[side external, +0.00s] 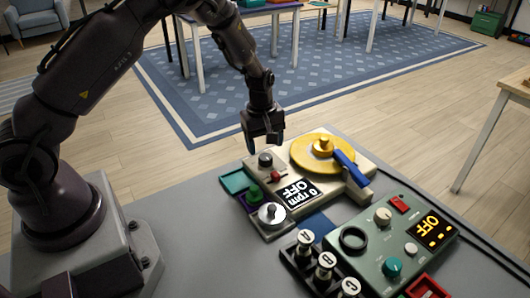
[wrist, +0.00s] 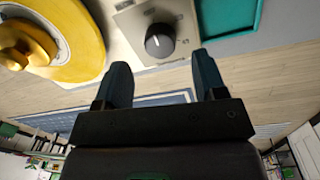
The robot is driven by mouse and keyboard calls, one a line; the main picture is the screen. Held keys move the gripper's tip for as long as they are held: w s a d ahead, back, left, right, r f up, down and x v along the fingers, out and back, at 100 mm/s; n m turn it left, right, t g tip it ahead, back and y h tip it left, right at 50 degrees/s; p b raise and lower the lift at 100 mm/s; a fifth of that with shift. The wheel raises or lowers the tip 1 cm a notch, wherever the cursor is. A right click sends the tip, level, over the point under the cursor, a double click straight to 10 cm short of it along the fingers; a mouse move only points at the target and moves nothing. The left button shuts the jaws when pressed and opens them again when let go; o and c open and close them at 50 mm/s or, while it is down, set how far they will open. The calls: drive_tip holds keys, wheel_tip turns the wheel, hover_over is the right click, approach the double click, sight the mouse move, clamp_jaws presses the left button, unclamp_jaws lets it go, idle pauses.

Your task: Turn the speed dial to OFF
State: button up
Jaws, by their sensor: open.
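A cream turntable box (side external: 356,187) carries a yellow disc (side external: 318,150) and a display (side external: 299,192) reading "0 rpm" and "OFF". A black dial (side external: 265,160) sits at the box's far left corner. In the wrist view the dial (wrist: 160,40) has a white pointer line and stands on a square pale plate. Its printed marks are too small to read. My gripper (side external: 265,145) is open and empty, above and slightly behind this dial. In the wrist view the dial shows between and beyond my two fingertips (wrist: 162,65), apart from them.
A red switch (side external: 275,176) and a silver dial (side external: 271,213) are on or beside the box. A blue arm (side external: 350,168) lies beside the disc. A teal tray (side external: 233,182) is left. A green control box (side external: 386,243) and several lettered black-and-white pieces (side external: 325,265) stand in front.

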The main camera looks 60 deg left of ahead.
sight(262, 158)
wheel_tip(262, 158, up, 9)
drive_tip(key=shift+s+f, duration=0.15)
drive_tip(key=shift+s, duration=0.15)
drive_tip(key=s+d+r+m+t, duration=0.2)
drive_tip(key=s+d+r+m, duration=0.2)
drive_tip(key=s+r+m, duration=0.4)
drive_tip(key=s+d+r+m+t, duration=0.2)
drive_tip(key=s+d+r+m, duration=0.2)
drive_tip(key=s+r+m, duration=0.4)
drive_tip(key=s+r, duration=0.2)
drive_tip(key=s, duration=0.5)
drive_tip(key=shift+s+r+t, duration=0.2)
drive_tip(key=shift+r+t, duration=0.15)
drive_tip(key=shift+t, duration=0.05)
